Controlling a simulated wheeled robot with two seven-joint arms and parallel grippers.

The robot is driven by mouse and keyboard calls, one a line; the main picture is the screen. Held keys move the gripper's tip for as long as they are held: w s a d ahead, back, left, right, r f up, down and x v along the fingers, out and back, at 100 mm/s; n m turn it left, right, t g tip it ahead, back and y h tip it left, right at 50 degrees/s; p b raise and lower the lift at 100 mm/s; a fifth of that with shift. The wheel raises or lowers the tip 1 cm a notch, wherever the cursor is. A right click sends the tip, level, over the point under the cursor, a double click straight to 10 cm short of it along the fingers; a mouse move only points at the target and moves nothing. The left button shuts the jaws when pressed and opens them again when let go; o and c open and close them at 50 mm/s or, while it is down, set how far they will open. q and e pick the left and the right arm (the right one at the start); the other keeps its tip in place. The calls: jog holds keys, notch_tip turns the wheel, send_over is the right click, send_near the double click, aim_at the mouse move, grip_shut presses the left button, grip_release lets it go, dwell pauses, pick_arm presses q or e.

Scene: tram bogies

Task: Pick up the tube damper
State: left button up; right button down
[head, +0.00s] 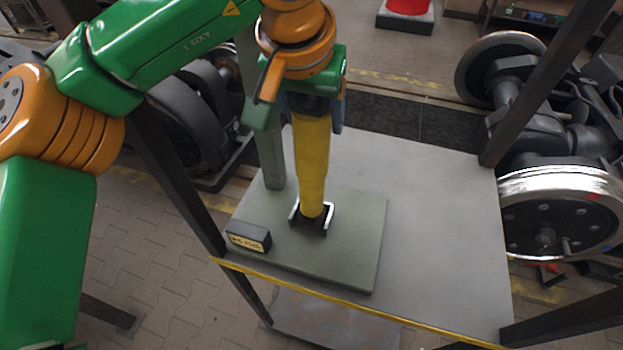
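The tube damper (312,165) is a yellow tube with a dark upper end. It stands upright in a small dark bracket with pale side lugs (312,222) on a grey-green plate (345,260). My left gripper (305,108) points down at the damper's top, with a finger on each side of its dark end. The view does not show clearly whether the fingers touch the damper. The gripper hides the very top of the damper. My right gripper is not in view.
The plate lies on a grey table (440,220) with a yellow front edge and dark corner posts. A grey-green post (270,155) stands close behind the damper. A small labelled block (248,237) sits at the left. The table's right half is clear. Wheelsets (560,210) stand beyond.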

pick_arm(q)
grip_shut()
jog(key=shift+w+r, duration=0.1)
